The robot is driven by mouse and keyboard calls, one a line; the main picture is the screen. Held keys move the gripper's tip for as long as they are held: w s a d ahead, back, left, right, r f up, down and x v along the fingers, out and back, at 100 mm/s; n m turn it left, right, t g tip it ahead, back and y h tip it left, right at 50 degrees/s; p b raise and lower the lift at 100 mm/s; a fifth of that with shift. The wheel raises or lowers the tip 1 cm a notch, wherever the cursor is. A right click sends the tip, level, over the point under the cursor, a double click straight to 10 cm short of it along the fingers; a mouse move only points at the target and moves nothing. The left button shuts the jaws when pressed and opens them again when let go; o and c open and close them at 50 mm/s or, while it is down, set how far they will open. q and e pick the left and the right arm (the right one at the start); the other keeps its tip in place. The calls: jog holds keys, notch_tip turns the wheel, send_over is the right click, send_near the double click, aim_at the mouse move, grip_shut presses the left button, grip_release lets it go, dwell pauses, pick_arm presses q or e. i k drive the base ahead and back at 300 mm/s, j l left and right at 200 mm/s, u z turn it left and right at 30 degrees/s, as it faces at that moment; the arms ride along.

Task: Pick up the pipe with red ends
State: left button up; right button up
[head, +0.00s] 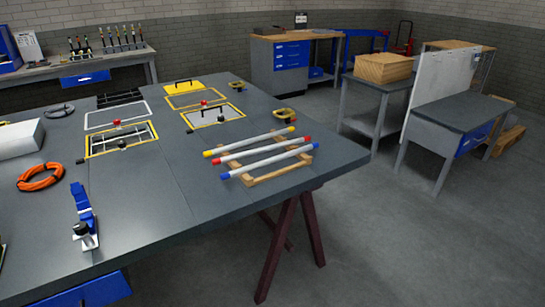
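The pipe with red ends (262,149) is a pale tube with a red cap at each end. It lies in the middle of three pipes across a wooden rack (252,181) near the right edge of the large grey table. A pipe with yellow ends (250,141) lies behind it, and a pipe with blue ends (270,161) lies in front. The three are roughly parallel, with small gaps between them. Neither of my grippers shows in the head view.
The grey table (180,215) has yellow-framed openings (122,138), an orange cable coil (40,177), a white box (20,138) and a blue tool (84,215). Its surface in front of the rack is clear. Floor is open to the right, before a smaller bench (460,110).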

aim_at(233, 157)
jog(key=u, duration=1.25)
jog(key=z, duration=1.25)
jog(key=i+l, duration=0.25)
jog(key=l, duration=0.15)
jog(key=i+l, duration=0.55)
jog(key=l, duration=0.3)
